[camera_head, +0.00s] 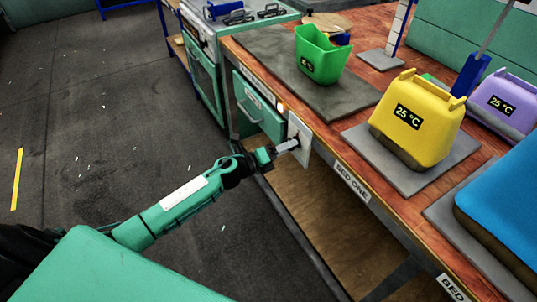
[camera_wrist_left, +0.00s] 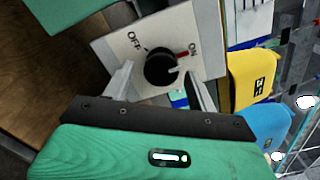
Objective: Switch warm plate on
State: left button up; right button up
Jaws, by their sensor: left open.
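The switch panel (camera_head: 300,140) is a pale plate on the bench front, left of the "BED ONE" label. In the left wrist view the panel (camera_wrist_left: 208,40) bears "OFF" at left and "ON" at right, with a red mark by "ON". Its round black knob (camera_wrist_left: 160,67) has a pale pointer towards the right side, a little below the red mark. My left gripper (camera_head: 288,147) is at the panel. In the wrist view its open fingers (camera_wrist_left: 160,78) lie on either side of the knob; contact cannot be told. My right gripper is not in view.
A green container (camera_head: 318,58) stands on a dark slab (camera_head: 265,50). A yellow container (camera_head: 420,115) reading 25 °C stands on a grey plate (camera_head: 358,140). A blue container (camera_head: 505,200) is at right. A green drawer (camera_head: 258,105) lies left of the panel.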

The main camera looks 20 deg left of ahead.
pick_arm(q)
jog(key=v, duration=1.3)
jog(key=shift+b, duration=0.35)
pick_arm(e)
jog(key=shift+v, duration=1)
pick_arm(q)
jog(key=shift+s+a, duration=0.1)
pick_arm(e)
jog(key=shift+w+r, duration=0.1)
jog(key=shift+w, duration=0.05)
pick_arm(q)
jog(key=shift+n, duration=0.3)
